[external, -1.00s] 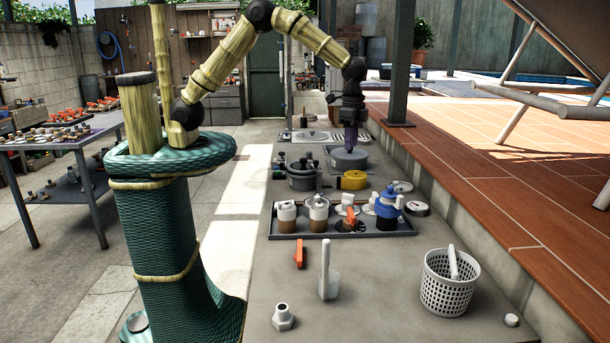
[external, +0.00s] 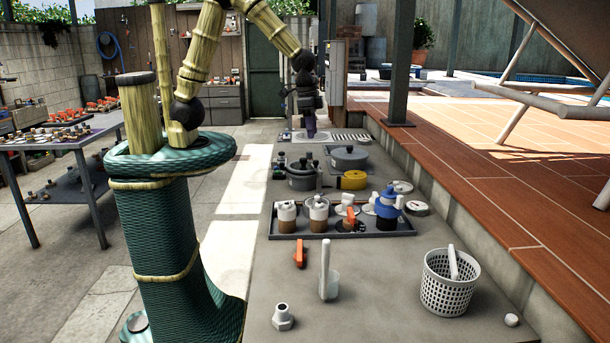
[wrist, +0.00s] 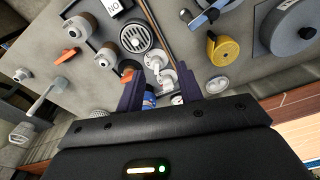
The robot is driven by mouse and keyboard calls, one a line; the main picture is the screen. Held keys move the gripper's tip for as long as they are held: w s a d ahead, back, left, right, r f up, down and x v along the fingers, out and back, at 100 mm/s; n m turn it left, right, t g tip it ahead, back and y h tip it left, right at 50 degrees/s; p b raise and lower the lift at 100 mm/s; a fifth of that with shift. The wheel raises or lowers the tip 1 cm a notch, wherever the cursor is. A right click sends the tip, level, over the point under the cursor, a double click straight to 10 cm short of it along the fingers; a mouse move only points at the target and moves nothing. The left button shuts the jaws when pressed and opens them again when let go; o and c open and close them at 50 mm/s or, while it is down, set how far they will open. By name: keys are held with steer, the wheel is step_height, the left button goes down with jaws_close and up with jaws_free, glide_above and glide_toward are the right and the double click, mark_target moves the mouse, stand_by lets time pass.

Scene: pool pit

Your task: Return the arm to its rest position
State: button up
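My gripper (external: 310,134) hangs pointing down over the far end of the grey bench (external: 385,285), above the drain plate area. It is to the left of the grey lidded pot (external: 349,158). In the wrist view its two dark purple fingers (wrist: 160,92) stand apart with nothing held between them. A blue-topped part shows beyond and between the fingers, below them. My arm is bent, with the elbow out of the top of the external view.
A tray (external: 408,230) with several jars and a blue valve (external: 387,206) stands mid-bench. Nearer are an orange handle (external: 300,254), a white brush (external: 326,270) and a white basket (external: 448,290). A yellow roll (external: 353,180) lies behind the tray. A post (external: 401,60) stands right of my gripper.

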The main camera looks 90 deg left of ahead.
steer(key=s+a+n+t, duration=0.1)
steer(key=s+a+n, duration=0.1)
steer(key=s, duration=0.9)
steer(key=shift+s+a+f+n, duration=0.25)
steer(key=shift+s+a+n, duration=0.15)
steer(key=shift+a, duration=0.3)
